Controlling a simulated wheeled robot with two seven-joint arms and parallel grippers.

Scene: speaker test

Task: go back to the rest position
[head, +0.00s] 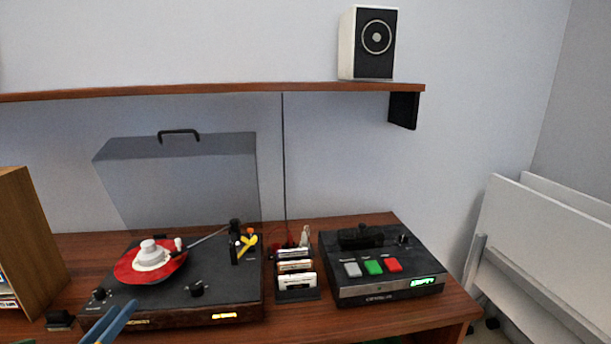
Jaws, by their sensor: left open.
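My left gripper (123,307) shows at the bottom left edge, with blue-grey fingers pointing up and right. It is open, and I see nothing between the fingers. It appears in front of the front left part of the black turntable (215,280); I cannot tell the gap between them. My right gripper is not in view.
The turntable carries a red record (128,272) under its raised clear lid (180,185). A cassette rack (297,296) and a deck with coloured buttons (355,290) stand right of it. A shelf (200,90) with a speaker (372,45) hangs above. White panels (540,250) lean at right.

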